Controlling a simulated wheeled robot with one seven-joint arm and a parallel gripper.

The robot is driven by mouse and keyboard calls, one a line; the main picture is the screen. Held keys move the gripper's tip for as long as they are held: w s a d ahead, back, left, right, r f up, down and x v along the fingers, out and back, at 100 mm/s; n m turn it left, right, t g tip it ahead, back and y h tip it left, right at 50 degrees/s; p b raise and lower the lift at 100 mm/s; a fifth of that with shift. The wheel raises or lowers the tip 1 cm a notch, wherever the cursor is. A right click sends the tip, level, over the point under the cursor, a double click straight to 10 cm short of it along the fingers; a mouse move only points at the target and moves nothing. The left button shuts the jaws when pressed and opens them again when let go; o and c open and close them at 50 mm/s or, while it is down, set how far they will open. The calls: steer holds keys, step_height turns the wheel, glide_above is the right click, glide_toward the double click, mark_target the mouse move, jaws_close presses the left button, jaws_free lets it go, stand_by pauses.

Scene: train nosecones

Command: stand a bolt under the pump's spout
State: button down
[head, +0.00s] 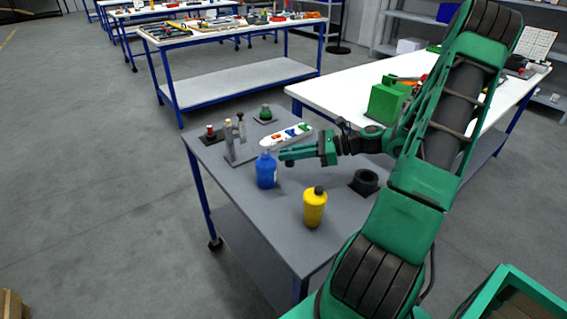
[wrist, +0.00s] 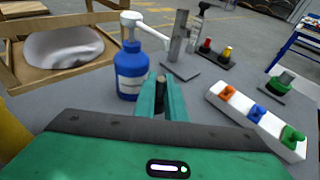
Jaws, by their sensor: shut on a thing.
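The pump is a blue bottle (wrist: 131,76) with a white head and spout (wrist: 150,30) in the wrist view. The spout reaches right and slopes down. The blue bottle also shows in the head view (head: 266,173). My gripper (wrist: 161,98) is shut on a small dark piece, seemingly a bolt (wrist: 160,80), between its fingertips. The fingertips are just right of the bottle in the wrist view, and the piece appears below the spout end. I cannot tell its height above the table. In the head view my gripper (head: 284,157) is beside the bottle, and the held piece is hidden.
A white tray (head: 272,144) with coloured pieces lies behind my gripper. A grey upright stand (wrist: 178,42) is beyond the bottle. The table's front left is clear.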

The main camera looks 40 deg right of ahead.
steer(key=shift+w+a, duration=0.35)
steer(key=shift+a, duration=0.1)
steer(key=shift+w+a+f, duration=0.1)
steer(key=shift+f, duration=1.65)
steer(key=shift+f, duration=0.15)
steer(key=c, duration=2.1)
jaws_free()
steer(key=shift+r, duration=0.2)
steer(key=v, duration=1.2)
